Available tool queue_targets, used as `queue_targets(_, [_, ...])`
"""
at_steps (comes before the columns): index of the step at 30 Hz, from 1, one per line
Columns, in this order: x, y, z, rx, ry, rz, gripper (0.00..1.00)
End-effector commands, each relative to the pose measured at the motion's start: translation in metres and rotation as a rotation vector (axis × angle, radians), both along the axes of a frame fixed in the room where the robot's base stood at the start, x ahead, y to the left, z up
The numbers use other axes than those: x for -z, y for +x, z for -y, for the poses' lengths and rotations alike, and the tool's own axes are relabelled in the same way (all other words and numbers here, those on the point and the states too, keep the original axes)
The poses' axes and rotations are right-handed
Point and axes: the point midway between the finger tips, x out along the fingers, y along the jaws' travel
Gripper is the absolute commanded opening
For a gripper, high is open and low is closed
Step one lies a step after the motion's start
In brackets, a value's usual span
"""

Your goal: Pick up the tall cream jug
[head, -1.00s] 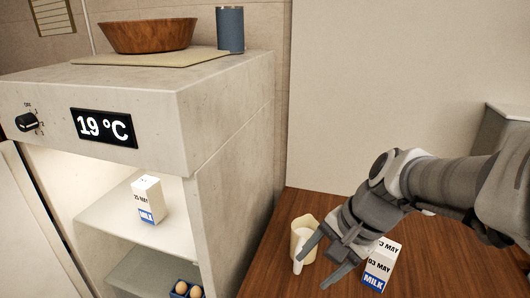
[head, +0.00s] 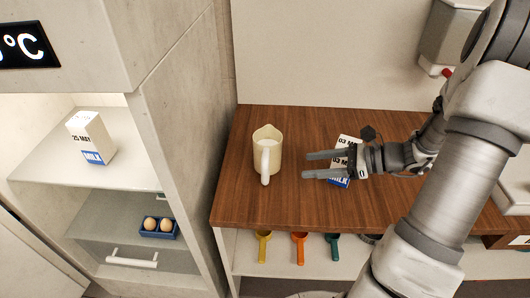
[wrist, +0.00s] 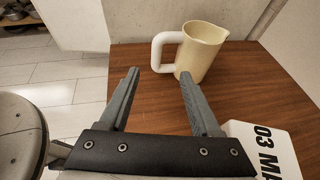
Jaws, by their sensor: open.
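The tall cream jug (head: 267,146) stands upright on the wooden counter, left of my gripper. Its white handle (head: 265,163) faces the front of the counter in the head view. My gripper (head: 306,165) is open and empty, with its fingers pointing left at the jug and a gap between them. In the wrist view the jug (wrist: 203,52) stands beyond the open fingers (wrist: 159,76), with its handle (wrist: 163,50) on the left side.
The open fridge on the left holds another carton (head: 90,138) and eggs (head: 158,226).

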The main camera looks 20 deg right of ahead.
Motion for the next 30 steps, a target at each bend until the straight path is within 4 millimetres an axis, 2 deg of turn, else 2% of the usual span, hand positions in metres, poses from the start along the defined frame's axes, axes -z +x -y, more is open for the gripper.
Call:
queue_targets(5, [0.012,0.011,-0.02,0.0,0.007,-0.001,0.65])
queue_targets(15, [0.04,0.044,-0.078,-0.003,0.004,-0.001,0.65])
queue_targets(25, [0.052,0.057,-0.101,-0.001,0.003,0.0,0.65])
queue_targets(30, [0.068,0.063,-0.122,-0.003,0.005,-0.002,0.65])
